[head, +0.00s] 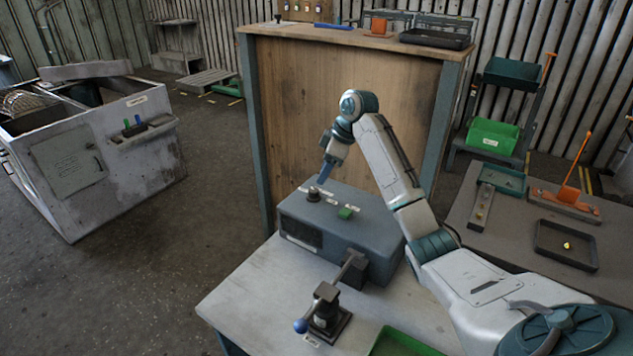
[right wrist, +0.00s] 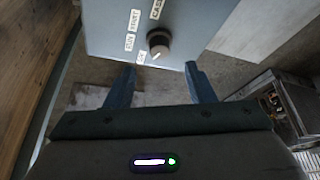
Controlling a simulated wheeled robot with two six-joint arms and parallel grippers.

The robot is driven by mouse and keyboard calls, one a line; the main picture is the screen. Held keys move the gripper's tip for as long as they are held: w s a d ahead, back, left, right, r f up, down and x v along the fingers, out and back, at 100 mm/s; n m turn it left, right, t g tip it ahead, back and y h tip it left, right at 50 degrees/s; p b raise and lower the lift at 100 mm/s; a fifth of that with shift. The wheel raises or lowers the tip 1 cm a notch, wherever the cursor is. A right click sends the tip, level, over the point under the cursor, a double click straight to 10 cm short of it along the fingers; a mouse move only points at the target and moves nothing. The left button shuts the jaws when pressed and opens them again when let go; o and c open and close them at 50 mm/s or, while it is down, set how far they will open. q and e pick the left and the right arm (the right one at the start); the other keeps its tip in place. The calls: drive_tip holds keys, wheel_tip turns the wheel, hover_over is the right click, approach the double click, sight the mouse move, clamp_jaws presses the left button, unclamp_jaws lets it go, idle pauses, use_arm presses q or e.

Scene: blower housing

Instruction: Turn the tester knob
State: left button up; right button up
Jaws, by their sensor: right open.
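The tester is a blue-grey box (head: 320,232) on the light bench. Its knob (head: 314,194) is dark and round, on the left part of the top face. In the right wrist view the knob (right wrist: 158,42) has a white mark on its rim, and small white labels (right wrist: 130,42) stand beside it, one along its lower left edge. My right gripper (head: 326,172) is above the box, near the knob. In the right wrist view its two blue fingers (right wrist: 160,74) are apart and empty, with the knob beyond their tips, roughly centred between them. My left gripper is out of view.
A green button (head: 346,213) is on the tester's top. A clamp with a blue-ended lever (head: 327,309) stands in front of the box. A tall wooden cabinet (head: 345,110) is behind. A green tray (head: 400,343) lies at the bench's front edge. A side table (head: 500,235) is at right.

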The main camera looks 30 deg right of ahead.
sight(314, 190)
drive_tip(key=p+x, duration=0.1)
drive_tip(key=x, duration=0.5)
drive_tip(key=shift+w+f+p, duration=0.1)
drive_tip(key=shift+f+p, duration=0.2)
drive_tip(key=c, duration=1)
